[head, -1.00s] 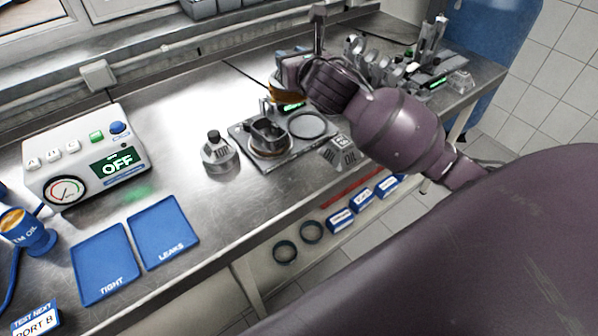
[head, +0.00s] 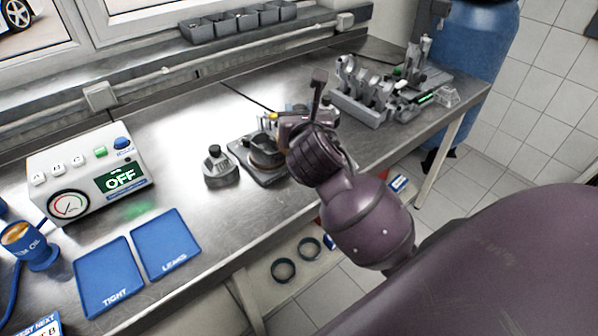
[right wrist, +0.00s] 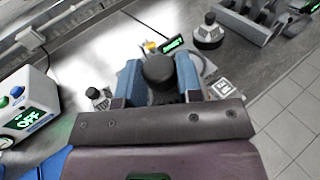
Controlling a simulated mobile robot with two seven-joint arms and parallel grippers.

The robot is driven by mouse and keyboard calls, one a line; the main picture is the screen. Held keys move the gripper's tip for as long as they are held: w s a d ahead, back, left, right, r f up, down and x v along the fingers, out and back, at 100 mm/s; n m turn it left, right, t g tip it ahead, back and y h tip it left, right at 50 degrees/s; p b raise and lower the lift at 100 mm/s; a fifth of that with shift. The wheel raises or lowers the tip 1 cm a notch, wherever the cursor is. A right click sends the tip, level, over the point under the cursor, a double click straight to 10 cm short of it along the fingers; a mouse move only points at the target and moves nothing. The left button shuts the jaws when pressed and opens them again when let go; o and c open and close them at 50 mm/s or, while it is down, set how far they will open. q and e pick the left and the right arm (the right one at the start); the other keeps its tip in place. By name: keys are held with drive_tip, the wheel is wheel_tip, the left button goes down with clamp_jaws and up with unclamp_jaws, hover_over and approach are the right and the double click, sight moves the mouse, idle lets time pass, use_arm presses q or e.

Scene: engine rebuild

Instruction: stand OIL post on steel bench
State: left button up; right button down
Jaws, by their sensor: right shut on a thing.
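My right gripper (right wrist: 160,82) is shut on a post with a round black top (right wrist: 158,68), held between its two blue fingers. No lettering shows on this post, so I cannot read whether it is marked OIL. In the head view the right gripper (head: 295,118) is over the middle of the steel bench (head: 190,125), and my own wrist hides the held post. I cannot tell whether its base touches the bench. My left gripper is not in view.
A similar grey post (head: 218,168) with a black knob stands left of a fixture plate (head: 268,178). Another black-knobbed post (right wrist: 208,30) stands farther off. Engine parts (head: 360,90) fill the bench's right end. Blue trays (head: 108,280) and the OFF tester (head: 90,175) are left.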

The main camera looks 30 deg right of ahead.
wheel_tip(320, 180, down, 10)
drive_tip(key=shift+r+b, duration=0.1)
drive_tip(key=shift+b, duration=1.05)
drive_tip(key=shift+f+b, duration=0.65)
drive_tip(key=shift+f, duration=1.65)
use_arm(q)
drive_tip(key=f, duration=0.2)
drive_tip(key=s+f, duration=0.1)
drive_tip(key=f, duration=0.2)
use_arm(e)
drive_tip(key=shift+r, duration=0.1)
drive_tip(key=c, duration=0.8)
unclamp_jaws()
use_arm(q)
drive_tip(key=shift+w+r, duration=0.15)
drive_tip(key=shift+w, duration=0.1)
use_arm(e)
drive_tip(key=shift+f, duration=0.2)
drive_tip(key=shift+r, duration=0.1)
